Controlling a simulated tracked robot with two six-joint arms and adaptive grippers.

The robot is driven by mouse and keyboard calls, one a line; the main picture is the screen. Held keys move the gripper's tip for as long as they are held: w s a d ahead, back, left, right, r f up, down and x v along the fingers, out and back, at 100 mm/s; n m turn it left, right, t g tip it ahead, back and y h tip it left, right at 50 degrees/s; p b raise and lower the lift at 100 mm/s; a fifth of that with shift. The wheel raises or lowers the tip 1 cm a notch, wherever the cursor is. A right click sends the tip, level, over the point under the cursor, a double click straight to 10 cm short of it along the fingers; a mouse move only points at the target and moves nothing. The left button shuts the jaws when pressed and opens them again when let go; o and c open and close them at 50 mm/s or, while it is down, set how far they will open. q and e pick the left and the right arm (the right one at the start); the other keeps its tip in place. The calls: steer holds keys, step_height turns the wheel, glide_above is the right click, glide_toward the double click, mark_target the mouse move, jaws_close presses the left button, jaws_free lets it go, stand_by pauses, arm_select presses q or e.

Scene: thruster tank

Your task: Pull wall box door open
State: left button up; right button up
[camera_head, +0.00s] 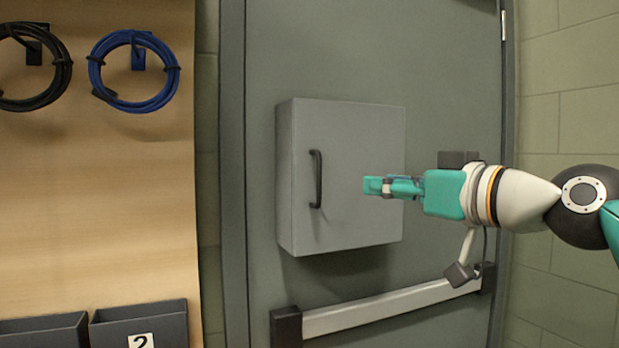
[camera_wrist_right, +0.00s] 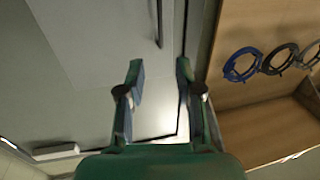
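The wall box (camera_head: 360,130) is a grey metal box on the grey-green door, and its front door looks closed. A dark vertical bar handle (camera_head: 316,179) sits near the left edge of its front. The handle also shows at the top of the right wrist view (camera_wrist_right: 158,22). My right gripper (camera_head: 374,186) is teal and reaches in from the right, in front of the box, to the right of the handle and apart from it. In the right wrist view its two fingers (camera_wrist_right: 160,76) are spread with nothing between them. My left gripper is not in view.
A push bar (camera_head: 390,303) crosses the door below the box. A wooden panel (camera_head: 110,220) at the left carries coiled black (camera_head: 35,66) and blue cables (camera_head: 134,71), with dark bins (camera_head: 140,322) below. A block wall (camera_head: 570,120) stands at the right.

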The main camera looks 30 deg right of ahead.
mark_target(320, 178)
steer(key=w+p, duration=0.1)
steer(key=w, duration=0.4)
steer(key=w+a+p, duration=0.1)
steer(key=w, duration=0.3)
steer(key=w+a+p, duration=0.1)
steer(key=w+p, duration=0.1)
steer(key=w, duration=0.3)
steer(key=shift+w+r, duration=0.15)
steer(key=shift+w, duration=0.2)
steer(key=shift+w+a, duration=0.2)
steer(key=shift+w, duration=0.65)
jaws_close()
